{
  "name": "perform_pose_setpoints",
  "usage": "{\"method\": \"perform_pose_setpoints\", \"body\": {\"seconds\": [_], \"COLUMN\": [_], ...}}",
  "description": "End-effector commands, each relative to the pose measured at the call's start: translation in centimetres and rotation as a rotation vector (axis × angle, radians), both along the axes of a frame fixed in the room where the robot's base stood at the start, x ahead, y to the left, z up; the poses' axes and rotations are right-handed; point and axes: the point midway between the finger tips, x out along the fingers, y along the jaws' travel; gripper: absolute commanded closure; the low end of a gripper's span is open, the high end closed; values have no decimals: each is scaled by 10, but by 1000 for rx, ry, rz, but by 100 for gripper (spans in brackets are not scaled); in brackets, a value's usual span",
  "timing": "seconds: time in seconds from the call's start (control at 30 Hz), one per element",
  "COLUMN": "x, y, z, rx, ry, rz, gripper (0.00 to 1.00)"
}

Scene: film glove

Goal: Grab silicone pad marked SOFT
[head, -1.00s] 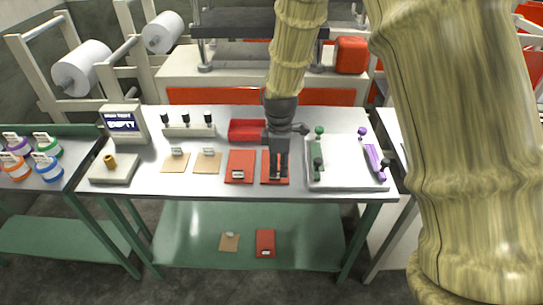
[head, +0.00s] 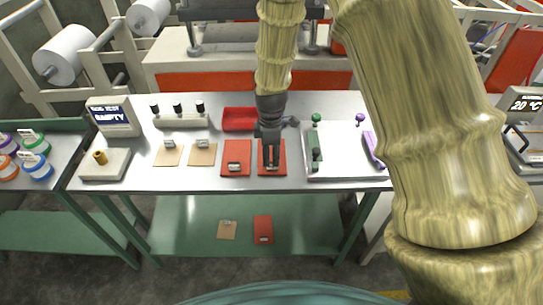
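Two red pads lie side by side on the table, a left red pad (head: 236,158) with a small label and a right red pad (head: 279,168). My gripper (head: 271,163) points down over the right red pad and hides its middle and any label there. I cannot tell whether the fingers touch the pad or hold something. Another red pad (head: 263,228) with a label lies on the green lower shelf. The label words are too small to read, so I cannot tell which pad is marked SOFT.
Two tan pads, one of them the left tan pad (head: 168,154), lie left of the red pads. A red tray (head: 239,119) is behind them. A white board (head: 345,171) with green and purple handled tools lies at right. A display box reading EMPTY (head: 112,117) stands at left.

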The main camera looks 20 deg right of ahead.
Motion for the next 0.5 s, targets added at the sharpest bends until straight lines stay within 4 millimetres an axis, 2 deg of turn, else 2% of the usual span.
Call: {"method": "perform_pose_setpoints", "body": {"seconds": [0.17, 0.5], "x": [0, 1], "y": [1, 2], "z": [-6, -36], "rx": [0, 0], "ry": [1, 1], "rz": [3, 3], "gripper": [67, 67]}}
